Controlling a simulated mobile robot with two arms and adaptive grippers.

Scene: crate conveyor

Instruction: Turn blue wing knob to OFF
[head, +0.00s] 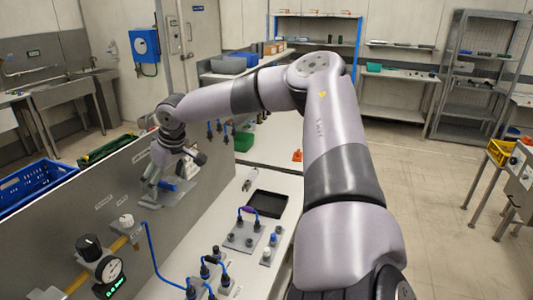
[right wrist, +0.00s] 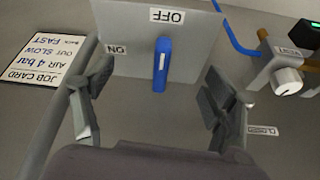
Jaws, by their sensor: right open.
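The blue wing knob (right wrist: 161,62) stands out from a grey plate (right wrist: 205,60) in the right wrist view. Its wing runs nearly up and down in that picture. An upside-down OFF label (right wrist: 168,15) is at the plate's top edge and an ON label (right wrist: 117,49) at its left. My right gripper (right wrist: 155,105) is open, one finger on each side and apart from the knob, with nothing between them. In the head view my right gripper (head: 172,172) is at the grey panel, and a blue bit of the knob (head: 168,187) shows below it. My left gripper is out of view.
A white knob (right wrist: 287,78) on a tan pipe and a blue hose are right of the plate. A job card (right wrist: 42,57) is at left.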

